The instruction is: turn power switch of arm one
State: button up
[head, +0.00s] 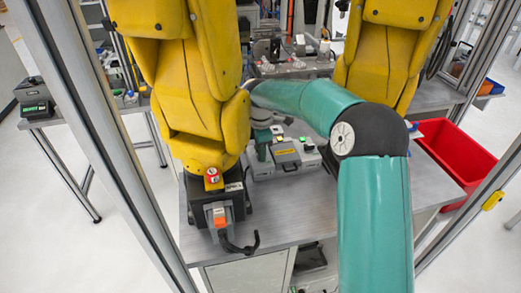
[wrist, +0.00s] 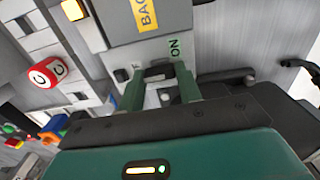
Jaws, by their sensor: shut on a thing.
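My gripper (wrist: 159,86) is shut on a dark power switch (wrist: 157,70), which sits between its two teal fingers in the wrist view. An "ON" label is beside the right finger, on a grey control box (wrist: 98,32) with a yellow label. In the head view my gripper (head: 263,151) is low at the left side of this grey box (head: 262,174), close to the left yellow arm (head: 188,90). The fingertips and the switch are hidden or too small there. The frames do not show clearly how far the switch is turned.
A second yellow arm (head: 388,45) stands at the right. A red bin (head: 452,155) is at the right of the grey table (head: 315,212). Metal frame posts stand on both sides.

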jog(key=shift+r, duration=0.1)
jog(key=o, duration=0.7)
notch_tip(320, 180, up, 14)
dwell(0.3)
